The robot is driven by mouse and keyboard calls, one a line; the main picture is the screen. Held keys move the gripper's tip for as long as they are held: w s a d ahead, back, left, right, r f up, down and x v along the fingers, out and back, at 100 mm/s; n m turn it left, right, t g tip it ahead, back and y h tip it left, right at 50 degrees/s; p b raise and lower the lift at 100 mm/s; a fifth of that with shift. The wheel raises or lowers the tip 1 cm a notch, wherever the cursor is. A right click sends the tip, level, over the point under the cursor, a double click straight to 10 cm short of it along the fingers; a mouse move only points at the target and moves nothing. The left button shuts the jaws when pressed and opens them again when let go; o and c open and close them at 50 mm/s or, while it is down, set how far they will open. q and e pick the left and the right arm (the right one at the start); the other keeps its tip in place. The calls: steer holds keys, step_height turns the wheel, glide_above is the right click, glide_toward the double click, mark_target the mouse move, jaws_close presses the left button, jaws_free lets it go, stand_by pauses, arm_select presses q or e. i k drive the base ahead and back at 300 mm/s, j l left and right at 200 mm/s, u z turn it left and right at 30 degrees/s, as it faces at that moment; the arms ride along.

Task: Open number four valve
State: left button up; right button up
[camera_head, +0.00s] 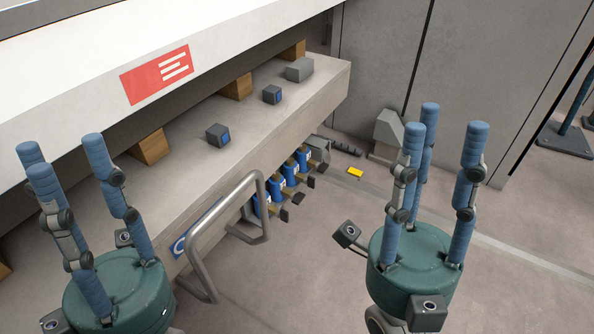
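A row of several blue valves (290,174) with dark and brown handles sits under the machine's ledge, in the middle of the head view. I cannot read any numbers on them, so I cannot tell which is number four. My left gripper (80,165) is at the lower left, in front of the ledge, with its blue fingers spread and nothing between them. My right gripper (438,145) is to the right of the valves, over the floor, with its blue fingers spread and empty. Neither gripper touches a valve.
A grey metal handrail (228,230) stands in front of the ledge (205,170), between my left gripper and the valves. Small grey boxes (218,135) sit on the ledge. A yellow object (355,172) lies near the valves. The floor (310,270) between my grippers is clear.

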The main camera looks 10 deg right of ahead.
mark_target(321, 168)
steer(key=i+l+u, duration=0.15)
steer(key=l+u, duration=0.3)
steer(key=l, duration=0.2)
steer(key=l+u, duration=0.4)
steer(key=l, duration=0.25)
steer(key=i, duration=0.05)
